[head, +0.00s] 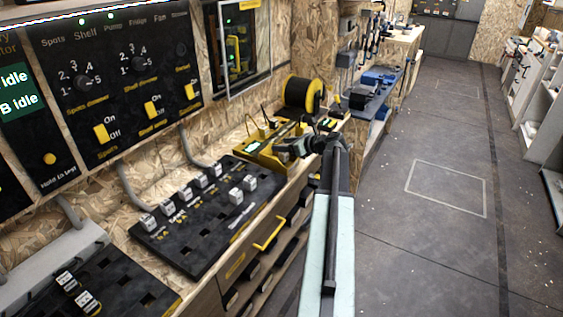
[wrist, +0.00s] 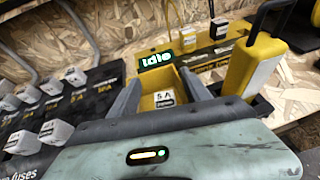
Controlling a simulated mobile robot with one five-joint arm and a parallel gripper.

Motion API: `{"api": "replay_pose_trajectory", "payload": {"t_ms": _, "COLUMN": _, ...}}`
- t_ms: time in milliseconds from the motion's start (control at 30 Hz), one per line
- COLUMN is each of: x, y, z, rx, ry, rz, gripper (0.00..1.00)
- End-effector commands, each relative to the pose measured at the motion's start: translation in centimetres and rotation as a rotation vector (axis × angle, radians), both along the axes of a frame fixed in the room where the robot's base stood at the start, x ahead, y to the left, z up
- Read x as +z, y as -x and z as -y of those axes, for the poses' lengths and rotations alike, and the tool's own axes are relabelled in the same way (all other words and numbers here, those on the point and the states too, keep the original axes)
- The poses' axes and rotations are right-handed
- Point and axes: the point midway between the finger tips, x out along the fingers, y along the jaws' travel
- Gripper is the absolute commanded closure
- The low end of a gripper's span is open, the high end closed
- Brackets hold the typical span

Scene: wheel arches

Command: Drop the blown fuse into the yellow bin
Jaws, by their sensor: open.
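My gripper (head: 284,150) reaches left over the bench at the yellow tester (head: 255,158). In the wrist view my gripper (wrist: 160,80) has its two grey fingers apart. A small white fuse (wrist: 164,98) marked 5 A shows between the fingers, in front of the yellow tester body (wrist: 168,81). I cannot tell whether the fingers touch it. No mark shows which fuse is blown. I cannot clearly make out a yellow bin in either view.
A black fuse board (head: 205,215) with several white fuses lies left of my arm. A yellow-and-black spool (head: 302,93) stands behind the tester. A yellow block with a black handle (wrist: 252,66) stands right of the fingers. The floor (head: 420,240) at right is clear.

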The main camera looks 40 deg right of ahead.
Motion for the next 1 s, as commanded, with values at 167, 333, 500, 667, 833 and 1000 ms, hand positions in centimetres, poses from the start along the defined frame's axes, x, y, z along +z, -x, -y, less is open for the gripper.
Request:
{"api": "replay_pose_trajectory", "payload": {"t_ms": 167, "x": 0.4, "y": 0.6, "z": 0.1, "rx": -0.002, "ry": 0.0, "rz": 0.0, "gripper": 0.44}}
{"api": "replay_pose_trajectory", "payload": {"t_ms": 333, "x": 1.6, "y": 3.1, "z": 0.3, "rx": -0.004, "ry": -0.001, "rz": 0.0, "gripper": 0.44}}
{"api": "replay_pose_trajectory", "payload": {"t_ms": 500, "x": 2.9, "y": 6.2, "z": 0.6, "rx": -0.004, "ry": -0.001, "rz": 0.001, "gripper": 0.44}}
{"api": "replay_pose_trajectory", "payload": {"t_ms": 667, "x": 3.1, "y": 7.3, "z": 0.7, "rx": -0.001, "ry": -0.001, "rz": 0.0, "gripper": 0.44}}
{"api": "replay_pose_trajectory", "payload": {"t_ms": 833, "x": 3.0, "y": 7.3, "z": 0.8, "rx": -0.001, "ry": -0.001, "rz": 0.0, "gripper": 0.44}}
{"api": "replay_pose_trajectory", "payload": {"t_ms": 1000, "x": 3.0, "y": 7.3, "z": 0.8, "rx": -0.002, "ry": 0.0, "rz": 0.0, "gripper": 0.44}}
